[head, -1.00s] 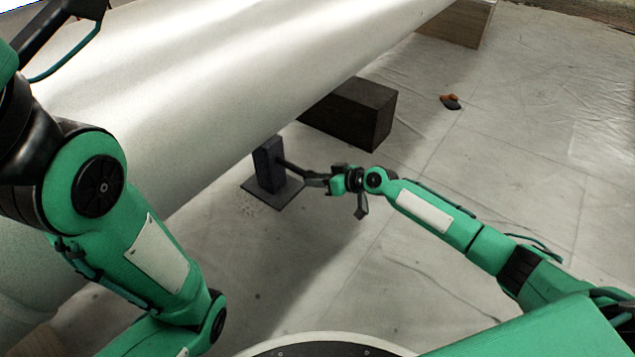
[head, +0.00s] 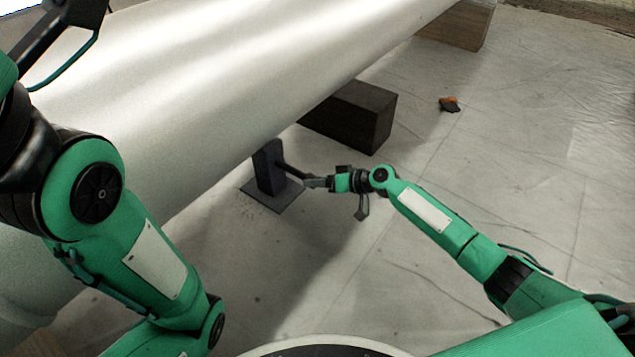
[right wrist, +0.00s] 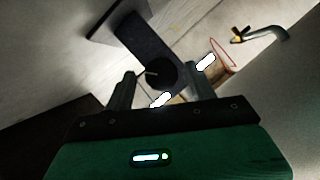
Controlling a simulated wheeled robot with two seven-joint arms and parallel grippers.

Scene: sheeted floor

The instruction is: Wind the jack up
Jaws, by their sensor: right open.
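The jack (head: 268,166) is a dark upright post on a flat square base plate, standing under the large white cylinder. A dark arm reaches from the post to my right gripper (head: 310,182). In the right wrist view the dark post (right wrist: 140,38) runs up from a round dark end (right wrist: 160,73). That end lies between the two spread fingers of my right gripper (right wrist: 162,90). I cannot tell whether the fingers touch it. My left arm shows at the left, but its gripper is out of view.
The white cylinder (head: 200,85) slopes across the upper left, close above the jack. A dark block (head: 352,112) stands behind the jack and a brown block (head: 460,25) farther back. A small orange and dark object (head: 450,104) lies on the open sheeted floor at right.

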